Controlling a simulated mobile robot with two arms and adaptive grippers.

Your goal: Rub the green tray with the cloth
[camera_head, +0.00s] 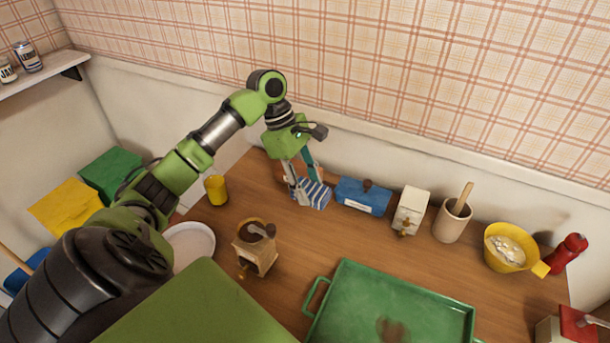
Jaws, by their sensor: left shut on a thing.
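The green tray (365,290) lies on the wooden table at the lower middle, with a handle on its left side. A brown smudge shows on its surface near the front, and its front edge is cut off by the picture. The blue and white striped cloth (316,196) is at the back of the table, left of a blue box. My left gripper (305,190) points down and is shut on the cloth, behind and left of the tray. My right gripper is not in view.
Along the back stand a blue box (364,197), a white grinder (411,211), a mortar with pestle (453,220), a yellow bowl (507,247) and a red pepper mill (567,252). A wooden grinder (255,250), white plate (189,245) and yellow cup (216,190) are left.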

